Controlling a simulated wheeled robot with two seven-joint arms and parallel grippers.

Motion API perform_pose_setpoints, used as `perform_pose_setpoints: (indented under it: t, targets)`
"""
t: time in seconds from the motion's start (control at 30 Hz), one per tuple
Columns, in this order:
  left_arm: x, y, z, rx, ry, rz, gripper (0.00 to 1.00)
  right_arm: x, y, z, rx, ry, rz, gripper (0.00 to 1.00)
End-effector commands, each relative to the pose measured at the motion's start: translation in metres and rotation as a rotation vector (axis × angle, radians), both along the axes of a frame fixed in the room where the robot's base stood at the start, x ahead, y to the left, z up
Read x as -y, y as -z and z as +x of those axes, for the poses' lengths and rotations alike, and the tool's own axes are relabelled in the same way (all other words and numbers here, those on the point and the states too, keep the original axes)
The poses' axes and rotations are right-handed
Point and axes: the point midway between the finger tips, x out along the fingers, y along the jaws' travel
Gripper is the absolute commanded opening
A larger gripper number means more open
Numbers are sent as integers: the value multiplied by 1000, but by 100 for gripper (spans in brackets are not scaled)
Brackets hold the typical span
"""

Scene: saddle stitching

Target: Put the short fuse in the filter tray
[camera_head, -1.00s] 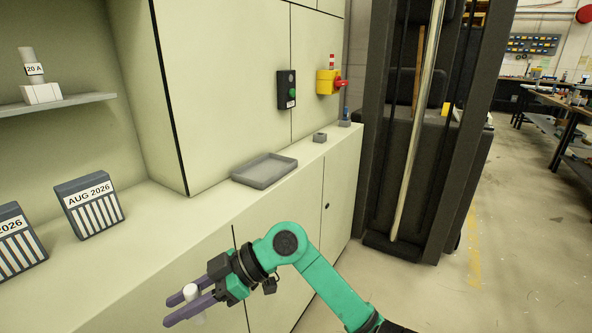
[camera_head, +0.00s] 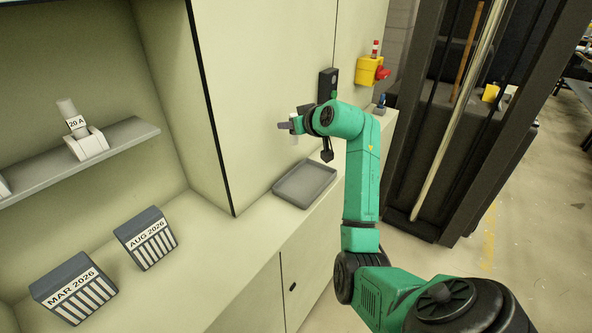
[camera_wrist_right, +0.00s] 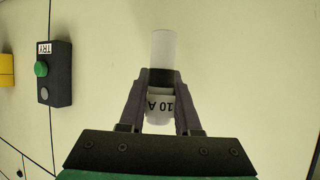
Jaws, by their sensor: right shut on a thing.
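My right gripper (camera_head: 287,126) is shut on a white cylindrical fuse (camera_head: 293,138), held upright above the counter in front of the cabinet wall. In the right wrist view the gripper (camera_wrist_right: 160,82) grips the fuse (camera_wrist_right: 164,48) around its middle. Its label reads 10 A, upside down there. A shallow grey tray (camera_head: 305,184) lies on the counter below the gripper, looks empty, and is apart from the fuse. Another fuse (camera_head: 73,118), marked 20 A, stands in a white holder on the shelf at left. My left gripper is not in view.
Filter blocks marked AUG 2026 (camera_head: 147,240) and MAR 2026 (camera_head: 74,290) stand on the counter at left. A dark box with a green button (camera_wrist_right: 53,72) and a yellow box with a red knob (camera_head: 370,70) are on the wall. The counter between the filters and tray is clear.

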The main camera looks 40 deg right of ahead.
Motion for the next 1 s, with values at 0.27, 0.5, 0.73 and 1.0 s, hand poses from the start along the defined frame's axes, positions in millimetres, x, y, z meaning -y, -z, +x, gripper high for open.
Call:
perform_pose_setpoints:
  t: [0.27, 0.5, 0.73, 1.0]
  targets:
    - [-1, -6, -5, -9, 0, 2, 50, -1, 97, -2, -9, -2, 3, 0]
    - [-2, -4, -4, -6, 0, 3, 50, -1, 145, -1, -4, -2, 0, 0]
    - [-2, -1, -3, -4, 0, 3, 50, 0, 182, -2, -2, -2, -2, 0]
    - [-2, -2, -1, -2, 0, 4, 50, -1, 182, -1, -1, -3, -1, 0]
